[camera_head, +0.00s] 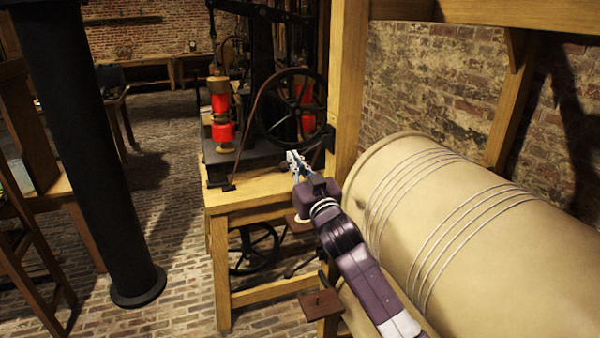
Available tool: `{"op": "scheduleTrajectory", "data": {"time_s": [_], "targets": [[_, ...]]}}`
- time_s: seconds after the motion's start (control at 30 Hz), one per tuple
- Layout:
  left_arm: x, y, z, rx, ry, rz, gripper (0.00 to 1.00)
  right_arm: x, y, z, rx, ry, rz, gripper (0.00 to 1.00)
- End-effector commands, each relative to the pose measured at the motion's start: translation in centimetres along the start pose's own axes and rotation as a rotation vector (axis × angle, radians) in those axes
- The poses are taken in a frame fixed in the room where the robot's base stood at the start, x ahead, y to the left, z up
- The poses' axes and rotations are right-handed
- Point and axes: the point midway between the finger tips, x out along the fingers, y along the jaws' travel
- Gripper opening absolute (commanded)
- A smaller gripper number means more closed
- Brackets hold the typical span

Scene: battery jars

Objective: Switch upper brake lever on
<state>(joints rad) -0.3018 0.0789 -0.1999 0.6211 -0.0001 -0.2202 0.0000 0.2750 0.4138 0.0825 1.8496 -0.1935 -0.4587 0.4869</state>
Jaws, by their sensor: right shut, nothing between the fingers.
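My right gripper (294,158) is shut and empty, reaching in from the lower right in front of the wooden post. Its fingertips are just above a wooden table's right end, close to a dark handle-like part (285,168); I cannot tell whether they touch. Below my right wrist there is a brown plate (298,225), partly hidden, and lower down a second brown plate (321,304) on a dark rod. I cannot tell for sure which part is the upper brake lever. My left gripper is not in view.
A large beige drum (480,240) with wire bands fills the right, close to my right arm. A wooden post (347,80) stands behind the gripper. A spoked wheel (291,105) and red machine parts (221,115) are beyond.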

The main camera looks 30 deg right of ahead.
Motion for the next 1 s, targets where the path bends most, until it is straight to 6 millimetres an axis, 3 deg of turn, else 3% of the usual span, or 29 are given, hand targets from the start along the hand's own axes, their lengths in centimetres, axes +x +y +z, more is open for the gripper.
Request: {"op": "scheduleTrajectory", "data": {"time_s": [0.1,0.3,1.0], "targets": [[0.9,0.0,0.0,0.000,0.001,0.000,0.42,-2.0,-0.1,0.2,0.000,0.001,-0.001,0.00],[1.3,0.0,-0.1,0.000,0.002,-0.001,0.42,-3.8,0.0,0.0,0.001,0.001,0.000,0.00],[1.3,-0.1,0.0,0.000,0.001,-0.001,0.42,-4.0,-0.1,0.4,0.000,-0.007,0.000,0.00]]}}
